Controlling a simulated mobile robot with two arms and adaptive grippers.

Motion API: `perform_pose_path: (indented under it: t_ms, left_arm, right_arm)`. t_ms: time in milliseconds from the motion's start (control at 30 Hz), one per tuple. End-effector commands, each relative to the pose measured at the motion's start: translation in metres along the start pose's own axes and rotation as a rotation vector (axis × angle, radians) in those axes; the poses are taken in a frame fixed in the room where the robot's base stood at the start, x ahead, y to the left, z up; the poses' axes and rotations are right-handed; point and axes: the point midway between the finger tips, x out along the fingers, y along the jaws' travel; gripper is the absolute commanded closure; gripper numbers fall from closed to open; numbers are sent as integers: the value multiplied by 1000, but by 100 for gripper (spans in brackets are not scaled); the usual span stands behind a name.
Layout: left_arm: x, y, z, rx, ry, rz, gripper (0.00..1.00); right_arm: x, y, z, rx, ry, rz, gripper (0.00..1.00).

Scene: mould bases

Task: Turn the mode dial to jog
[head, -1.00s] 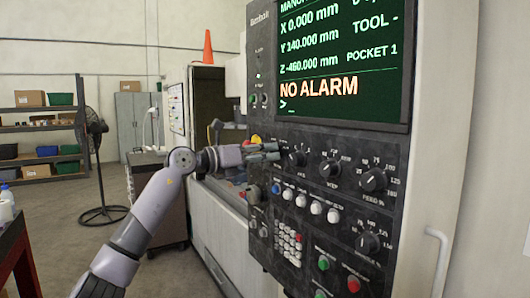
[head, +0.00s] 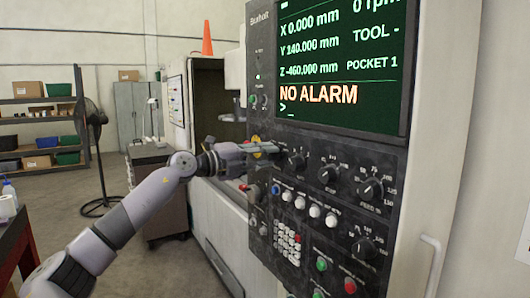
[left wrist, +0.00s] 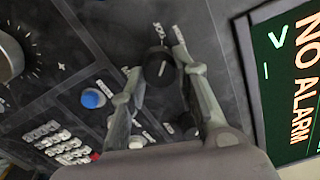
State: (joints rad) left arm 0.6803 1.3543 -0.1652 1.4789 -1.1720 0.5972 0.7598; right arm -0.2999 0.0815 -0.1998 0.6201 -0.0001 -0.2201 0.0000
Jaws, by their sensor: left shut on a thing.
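The mode dial, a black round knob with a white pointer line, is on the dark control panel (head: 340,145) below the screen. In the head view it is the leftmost knob (head: 297,160). In the left wrist view the dial (left wrist: 159,68) sits between the two fingers, with small labels around it too blurred to read surely. My left gripper (head: 278,149) reaches in from the left and is shut on the dial, one finger on each side. Which label the pointer meets I cannot tell. My right gripper is not in view.
Other black knobs (head: 328,174) lie right of the dial. A row of buttons, one blue (head: 276,189), and a keypad (head: 287,238) are below. The screen (head: 340,62) reads NO ALARM. A handle (head: 432,262) is on the right. A fan (head: 95,130) and shelves stand behind left.

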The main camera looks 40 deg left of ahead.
Motion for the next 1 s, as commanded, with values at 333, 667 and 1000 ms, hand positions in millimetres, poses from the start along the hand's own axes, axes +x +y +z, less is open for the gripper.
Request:
perform_pose_path:
  t_ms: [333,667,1000]
  left_arm:
    - [0,-1,0,-197,0,2,100]
    - [0,1,0,-257,1,2,100]
    - [0,1,0,-258,1,2,100]
  right_arm:
    - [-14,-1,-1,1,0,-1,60]
    - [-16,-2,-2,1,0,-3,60]
    - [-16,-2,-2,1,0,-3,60]
